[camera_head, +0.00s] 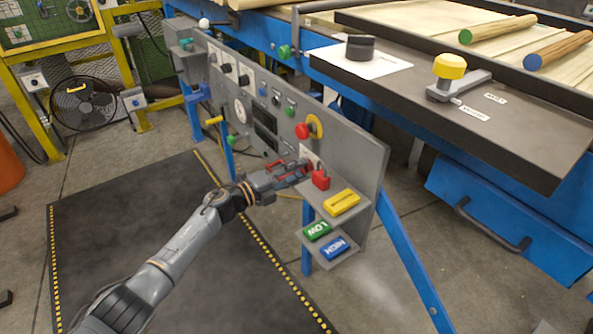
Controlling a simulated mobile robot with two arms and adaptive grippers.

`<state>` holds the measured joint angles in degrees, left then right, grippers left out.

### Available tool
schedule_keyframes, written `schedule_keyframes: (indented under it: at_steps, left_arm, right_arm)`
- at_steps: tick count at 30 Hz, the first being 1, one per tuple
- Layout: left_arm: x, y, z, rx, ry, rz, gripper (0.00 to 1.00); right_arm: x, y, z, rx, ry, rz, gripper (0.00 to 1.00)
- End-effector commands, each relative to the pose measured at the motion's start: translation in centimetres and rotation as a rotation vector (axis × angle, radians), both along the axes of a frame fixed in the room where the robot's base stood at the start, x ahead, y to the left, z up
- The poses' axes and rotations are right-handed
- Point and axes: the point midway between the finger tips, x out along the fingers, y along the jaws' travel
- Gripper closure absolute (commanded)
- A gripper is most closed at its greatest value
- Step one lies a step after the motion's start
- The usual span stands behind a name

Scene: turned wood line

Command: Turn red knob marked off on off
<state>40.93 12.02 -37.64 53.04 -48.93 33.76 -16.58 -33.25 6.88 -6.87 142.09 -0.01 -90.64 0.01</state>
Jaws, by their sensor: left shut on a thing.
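The grey control panel (345,158) runs diagonally through the middle of the view. My left gripper (304,168) reaches in from the left and is shut at the panel's lower right part, in front of a small white plate (311,154). It is shut on the red knob (308,167), of which only a little shows between the fingers. The knob's marking and its turn angle are hidden or too small to read. My right gripper is out of view.
A red padlock (321,179) sits just right of the fingertips. Yellow (342,202), green (316,231) and blue (335,247) blocks lie on small shelves below. A red mushroom button (302,131) is above. A dark floor mat (150,240) lies in front.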

Motion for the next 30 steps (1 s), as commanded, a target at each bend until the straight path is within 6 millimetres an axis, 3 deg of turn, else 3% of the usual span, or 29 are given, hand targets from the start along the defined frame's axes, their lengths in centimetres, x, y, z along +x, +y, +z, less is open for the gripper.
schedule_keyframes:
  at_steps: [3, 4, 7, 20, 30]
  left_arm:
    - [0.0, 0.1, -0.1, 0.000, 0.003, 0.002, 0.99]
    - [0.0, 0.1, -0.1, 0.000, 0.003, 0.002, 0.65]
    - [0.0, 0.1, -0.1, 0.000, 0.003, 0.001, 0.45]
    - [-0.4, 0.7, -0.1, 0.002, 0.000, 0.002, 0.44]
    - [-4.1, 5.8, -0.2, 0.004, 0.001, 0.002, 0.44]
  right_arm:
    - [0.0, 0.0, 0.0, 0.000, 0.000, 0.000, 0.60]
    - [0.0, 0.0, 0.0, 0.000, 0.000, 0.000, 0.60]
    - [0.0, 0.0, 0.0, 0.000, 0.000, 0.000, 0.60]
    - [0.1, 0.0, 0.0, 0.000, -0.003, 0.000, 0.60]
    - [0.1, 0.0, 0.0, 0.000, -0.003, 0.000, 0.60]
